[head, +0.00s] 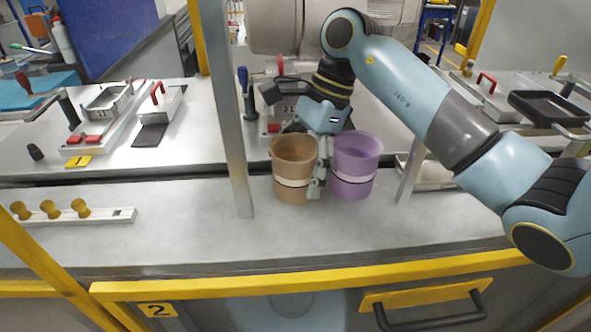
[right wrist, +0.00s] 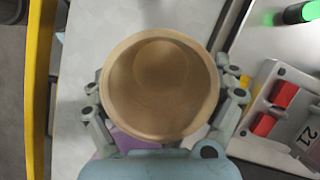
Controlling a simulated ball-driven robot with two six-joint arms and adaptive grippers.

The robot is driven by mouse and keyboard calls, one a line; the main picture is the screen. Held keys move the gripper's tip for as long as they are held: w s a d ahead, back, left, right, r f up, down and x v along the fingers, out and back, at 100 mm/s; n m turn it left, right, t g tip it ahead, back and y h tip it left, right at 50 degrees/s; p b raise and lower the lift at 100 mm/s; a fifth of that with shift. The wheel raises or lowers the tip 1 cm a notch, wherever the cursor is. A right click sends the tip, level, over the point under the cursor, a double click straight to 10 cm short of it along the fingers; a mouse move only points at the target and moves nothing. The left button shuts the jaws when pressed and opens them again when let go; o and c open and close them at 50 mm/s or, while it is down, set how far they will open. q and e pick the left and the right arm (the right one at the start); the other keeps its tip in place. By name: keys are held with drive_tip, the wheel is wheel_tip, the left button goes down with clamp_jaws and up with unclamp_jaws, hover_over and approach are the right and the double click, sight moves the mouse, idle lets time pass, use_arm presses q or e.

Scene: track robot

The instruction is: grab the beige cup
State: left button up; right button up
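The beige cup (head: 292,158) stands upright on the grey counter, with a pale band around its lower part. In the right wrist view its open round mouth (right wrist: 160,85) faces the camera, and it looks empty inside. My right gripper (right wrist: 165,92) has one finger on each side of this cup, close against its wall. In the head view the right gripper (head: 317,180) reaches down from above, with a finger between the beige cup and the purple cup. I cannot tell whether the fingers press on the cup. The other finger is hidden in the head view. My left gripper is not in view.
The purple cup (head: 356,160) stands just right of the beige one, leaving a narrow gap. A metal post (head: 228,120) rises close on the left. A rack with yellow knobs (head: 75,215) lies far left. The counter front is clear, edged by a yellow rail (head: 300,278).

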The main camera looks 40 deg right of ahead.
drive_tip(key=c, duration=1)
drive_tip(key=shift+c, duration=0.2)
drive_tip(key=shift+r, duration=0.15)
